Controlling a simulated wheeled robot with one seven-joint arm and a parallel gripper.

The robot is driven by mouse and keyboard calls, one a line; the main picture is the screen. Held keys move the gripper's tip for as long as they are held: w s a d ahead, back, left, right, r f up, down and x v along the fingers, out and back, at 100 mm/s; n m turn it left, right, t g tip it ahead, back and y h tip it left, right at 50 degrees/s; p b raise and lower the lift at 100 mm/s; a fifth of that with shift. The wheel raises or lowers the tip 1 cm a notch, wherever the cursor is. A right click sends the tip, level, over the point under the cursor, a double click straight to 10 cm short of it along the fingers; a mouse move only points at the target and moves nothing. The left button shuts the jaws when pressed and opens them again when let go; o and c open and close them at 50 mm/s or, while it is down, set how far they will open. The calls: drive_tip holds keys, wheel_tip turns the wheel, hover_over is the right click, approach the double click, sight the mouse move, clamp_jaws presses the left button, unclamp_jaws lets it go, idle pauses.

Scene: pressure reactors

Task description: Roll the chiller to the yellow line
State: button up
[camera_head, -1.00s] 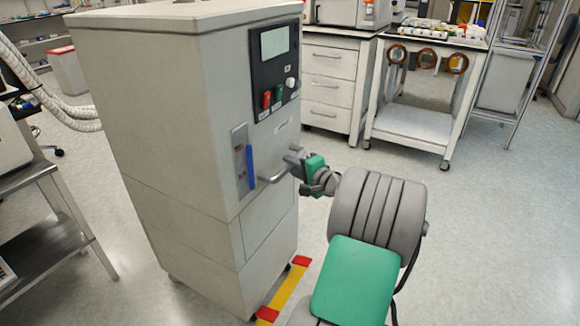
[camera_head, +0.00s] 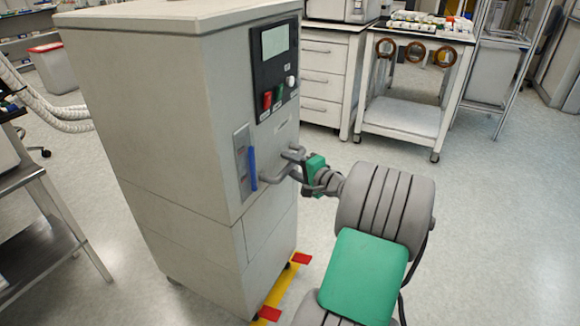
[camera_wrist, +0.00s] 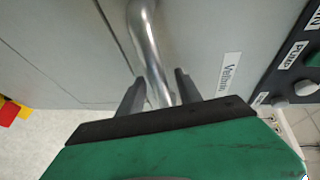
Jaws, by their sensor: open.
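The chiller is a tall pale grey cabinet (camera_head: 165,150) upright on castors, filling the left middle of the head view. Its grey bar handle (camera_head: 275,178) sticks out from the front, below the control panel. The handle also shows in the wrist view (camera_wrist: 146,40). My gripper (camera_head: 296,166) is at this handle. In the wrist view my two fingers (camera_wrist: 158,88) stand open, one on each side of the bar. The yellow line (camera_head: 281,286) with red end marks lies on the floor along the chiller's front lower edge; the chiller hides part of it.
A steel bench (camera_head: 45,245) stands to the left of the chiller. A white drawer unit (camera_head: 322,85) and a wheeled cart (camera_head: 400,118) stand behind. A thick pale hose (camera_head: 50,108) runs behind the chiller. The floor on the right (camera_head: 500,220) is clear.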

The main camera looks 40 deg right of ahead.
drive_tip(key=shift+s+r, duration=0.15)
drive_tip(key=shift+s, duration=0.15)
drive_tip(key=s+p, duration=0.1)
drive_tip(key=s, duration=0.2)
drive_tip(key=s+r+p, duration=0.1)
drive_tip(key=s, duration=0.2)
drive_tip(key=shift+s+d+r, duration=0.1)
drive_tip(key=shift+d, duration=0.1)
drive_tip(key=shift+s+a, duration=0.1)
drive_tip(key=shift+s, duration=0.35)
drive_tip(key=shift+a, duration=0.1)
